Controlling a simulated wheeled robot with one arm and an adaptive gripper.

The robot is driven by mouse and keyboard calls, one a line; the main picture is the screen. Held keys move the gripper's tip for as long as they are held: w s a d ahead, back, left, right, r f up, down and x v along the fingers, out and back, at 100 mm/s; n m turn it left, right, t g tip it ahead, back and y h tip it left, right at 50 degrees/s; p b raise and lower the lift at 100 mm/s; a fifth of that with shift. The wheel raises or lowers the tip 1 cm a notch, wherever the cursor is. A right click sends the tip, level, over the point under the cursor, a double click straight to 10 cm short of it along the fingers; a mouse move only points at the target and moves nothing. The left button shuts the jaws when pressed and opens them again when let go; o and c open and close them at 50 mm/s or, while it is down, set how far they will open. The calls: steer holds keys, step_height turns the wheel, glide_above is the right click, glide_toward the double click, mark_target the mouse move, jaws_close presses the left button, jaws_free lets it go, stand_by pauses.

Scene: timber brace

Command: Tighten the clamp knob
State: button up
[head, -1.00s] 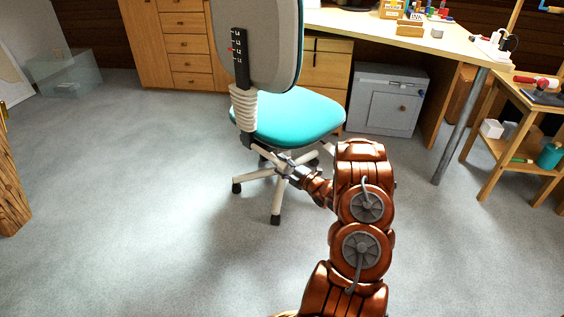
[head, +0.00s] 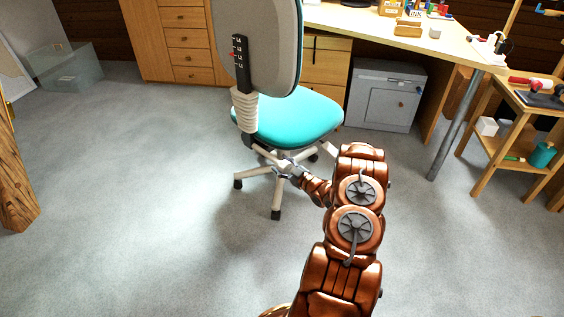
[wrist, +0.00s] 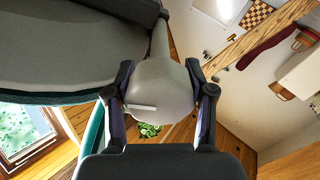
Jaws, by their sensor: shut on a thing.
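No clamp knob can be made out in either view. A swivel chair with a turquoise seat (head: 300,118) and grey back stands on the floor in the middle of the head view. My gripper (head: 287,169) reaches in low at the hub of the chair's star base. In the wrist view my gripper (wrist: 158,72) has its two dark fingers on either side of a rounded pale grey part (wrist: 160,92), apparently of the chair, and is shut on it. The chair's dark underside (wrist: 70,45) fills the upper left there. The exact grip contact is partly hidden.
A wooden desk (head: 400,35) stands behind the chair, with a grey cabinet (head: 384,97) under it. A wooden trolley (head: 497,160) stands right, a timber post (head: 17,190) at the left edge. A glass box (head: 65,70) is far left.

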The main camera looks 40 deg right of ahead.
steer(key=m+p, duration=0.2)
steer(key=m, duration=0.2)
steer(key=shift+m+p, duration=0.35)
steer(key=shift+m, duration=0.95)
steer(key=o, duration=1.2)
steer(key=shift+s, duration=0.1)
steer(key=s, duration=1.1)
steer(key=shift+s+d, duration=0.1)
steer(key=shift+s, duration=0.3)
